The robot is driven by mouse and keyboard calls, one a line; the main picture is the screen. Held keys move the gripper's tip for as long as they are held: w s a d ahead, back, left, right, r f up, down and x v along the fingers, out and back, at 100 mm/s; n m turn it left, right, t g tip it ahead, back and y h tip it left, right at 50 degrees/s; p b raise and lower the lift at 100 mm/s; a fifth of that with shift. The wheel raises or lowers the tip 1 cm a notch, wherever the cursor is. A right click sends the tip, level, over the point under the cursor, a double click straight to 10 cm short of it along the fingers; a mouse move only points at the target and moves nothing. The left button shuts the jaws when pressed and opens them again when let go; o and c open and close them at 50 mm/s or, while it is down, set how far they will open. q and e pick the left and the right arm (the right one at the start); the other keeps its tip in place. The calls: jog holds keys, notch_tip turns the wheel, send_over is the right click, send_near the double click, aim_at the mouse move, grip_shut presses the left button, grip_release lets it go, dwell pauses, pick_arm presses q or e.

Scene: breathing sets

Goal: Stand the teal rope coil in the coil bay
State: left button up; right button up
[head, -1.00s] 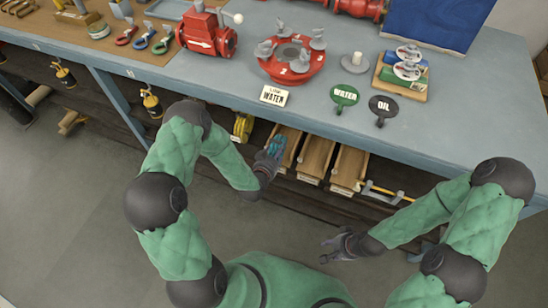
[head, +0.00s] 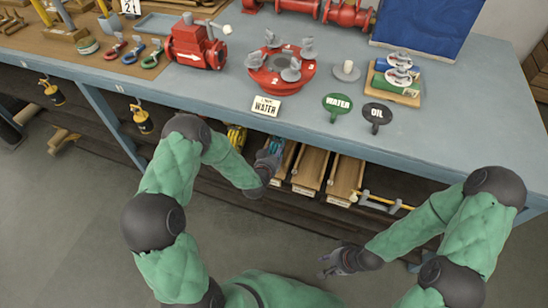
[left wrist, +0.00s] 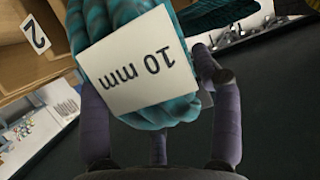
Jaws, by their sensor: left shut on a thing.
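The teal rope coil (left wrist: 165,108) fills the top of the left wrist view, with a white tag reading "10 mm" on it. My left gripper (left wrist: 158,85) is shut on the coil, its dark fingers around it. In the head view, my left gripper (head: 268,165) is at the bench's front edge, beside the leftmost wooden bay, and mostly hides the coil (head: 275,147). Which bay is the coil bay cannot be told. A wooden wall with a "2" label (left wrist: 35,32) shows beside the coil. My right gripper (head: 332,263) is open and empty, low in front of the bench.
Wooden bays (head: 311,170) stand side by side on the shelf under the blue-grey bench (head: 440,120). A yellow-handled tool (head: 385,201) lies right of them, and a yellow item (head: 236,137) left. Valves, flanges and signs stand on the benchtop. The floor in front is clear.

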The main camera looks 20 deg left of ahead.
pick_arm(q)
jog(key=shift+w+d+f+b, duration=0.1)
jog(key=shift+w+f+b, duration=0.1)
jog(key=shift+w+b, duration=1.35)
jog(key=shift+w+f+b, duration=0.2)
jog(key=shift+w+b, duration=0.35)
jog(key=shift+w, duration=1.9)
jog(key=shift+w+f, duration=0.1)
jog(key=shift+f, duration=0.05)
jog(key=shift+f+b, duration=0.3)
jog(key=shift+b, duration=0.1)
jog(key=o, duration=1.6)
jog(key=shift+c, duration=0.2)
jog(key=shift+f, duration=0.1)
